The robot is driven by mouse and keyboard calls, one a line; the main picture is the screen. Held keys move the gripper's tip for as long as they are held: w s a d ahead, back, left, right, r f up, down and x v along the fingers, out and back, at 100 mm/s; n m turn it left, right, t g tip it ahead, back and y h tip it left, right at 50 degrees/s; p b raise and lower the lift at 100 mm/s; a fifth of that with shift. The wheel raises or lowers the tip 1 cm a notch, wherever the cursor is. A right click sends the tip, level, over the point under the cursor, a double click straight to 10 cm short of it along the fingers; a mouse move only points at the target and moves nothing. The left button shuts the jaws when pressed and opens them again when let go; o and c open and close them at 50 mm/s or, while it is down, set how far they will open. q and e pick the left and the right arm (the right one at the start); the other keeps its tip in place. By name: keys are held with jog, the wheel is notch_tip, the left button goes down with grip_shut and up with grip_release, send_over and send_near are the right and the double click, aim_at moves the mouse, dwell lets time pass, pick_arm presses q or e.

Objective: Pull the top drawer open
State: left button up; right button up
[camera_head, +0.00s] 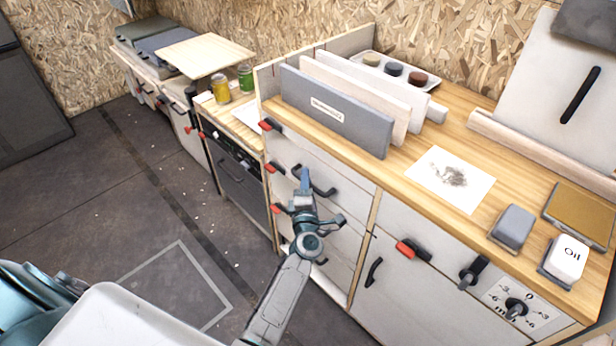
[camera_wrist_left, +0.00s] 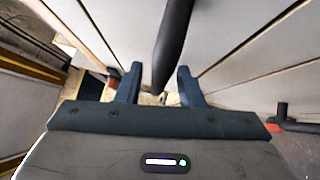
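The drawer unit stands in the middle of the head view, with several white drawer fronts stacked under the wooden worktop. The top drawer (camera_head: 335,168) looks closed, with a dark curved handle (camera_head: 322,188). My left gripper (camera_head: 307,186) is at this handle, fingers pointing at the drawer front. In the left wrist view, the dark handle (camera_wrist_left: 174,45) runs between the two spread fingers of my left gripper (camera_wrist_left: 159,86), with gaps visible beside it. My left gripper is open. My right gripper is not in view.
Red-tipped latches (camera_head: 268,125) sit at the drawers' left edges. A cupboard door (camera_head: 405,285) with a knob panel (camera_head: 520,305) is to the right. An oven (camera_head: 238,180) is to the left. The floor at left is clear.

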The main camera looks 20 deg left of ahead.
pick_arm(q)
jog(key=shift+s, duration=0.1)
grip_shut()
jog(key=shift+s, duration=0.1)
